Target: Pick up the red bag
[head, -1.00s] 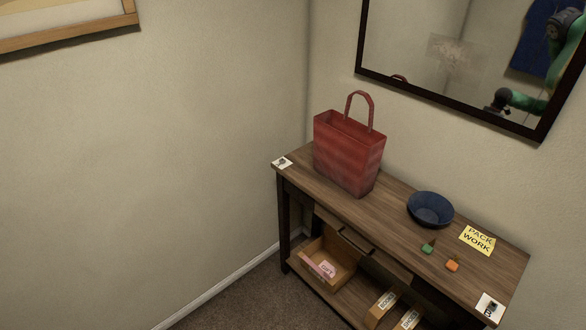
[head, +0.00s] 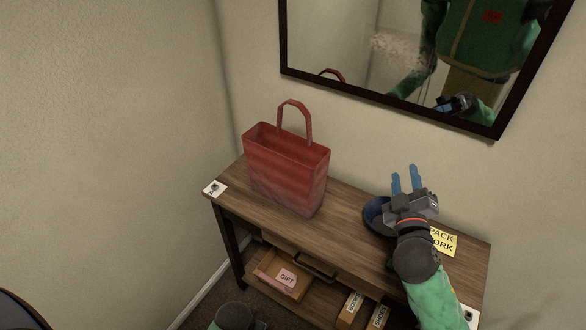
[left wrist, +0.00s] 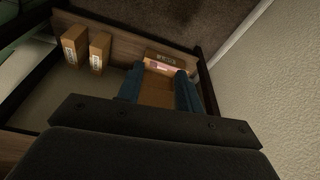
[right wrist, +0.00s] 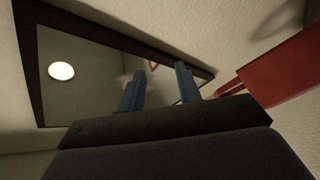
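The red bag (head: 286,172) stands upright on the left part of the wooden table, its loop handle (head: 296,112) pointing up. My right gripper (head: 404,179) is open and empty above the blue bowl, right of the bag and apart from it. In the right wrist view the bag (right wrist: 287,78) shows at the right edge, beyond the open blue fingers (right wrist: 157,88). My left arm shows only in part at the bottom of the head view. In the left wrist view the left gripper's blue fingers (left wrist: 160,90) are apart, with nothing between them, facing the lower shelf.
The blue bowl (head: 375,216) and a yellow note (head: 443,241) are partly hidden by my right arm. A mirror (head: 390,104) hangs behind; a wall is at left.

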